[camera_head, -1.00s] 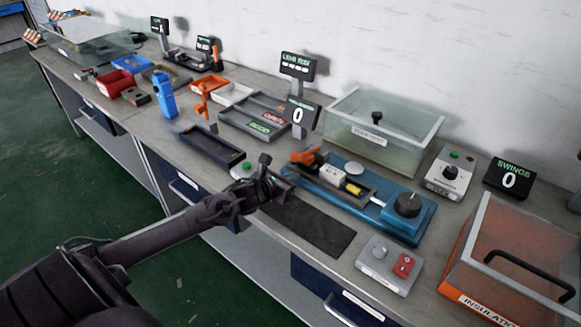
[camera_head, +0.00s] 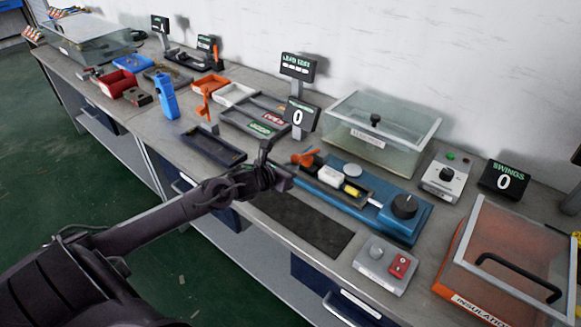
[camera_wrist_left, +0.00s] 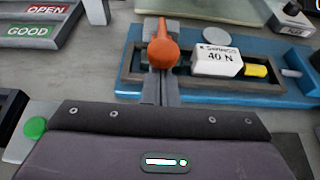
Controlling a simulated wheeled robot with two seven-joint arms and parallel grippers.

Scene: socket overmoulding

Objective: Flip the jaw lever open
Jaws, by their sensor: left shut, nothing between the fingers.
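The blue fixture (camera_head: 345,207) lies on the bench, with the orange jaw lever (camera_head: 304,158) at its left end. In the left wrist view the lever's round orange knob (camera_wrist_left: 164,52) stands just beyond my fingertips. My left gripper (camera_head: 289,180) is shut and empty, close to the left end of the fixture. In the wrist view its fingers (camera_wrist_left: 161,84) point at the lever; I cannot tell whether they touch it. A white block marked 40 N (camera_wrist_left: 216,62) and a yellow cylinder (camera_wrist_left: 256,71) lie in the fixture's dark channel. My right gripper is not in view.
A dark mat (camera_head: 303,224) lies in front of the fixture. A box with a red switch (camera_head: 399,266) stands front right, a clear lidded bin (camera_head: 382,132) behind. A dark tray (camera_head: 213,148) lies to the left. A counter display (camera_head: 299,115) stands behind the fixture.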

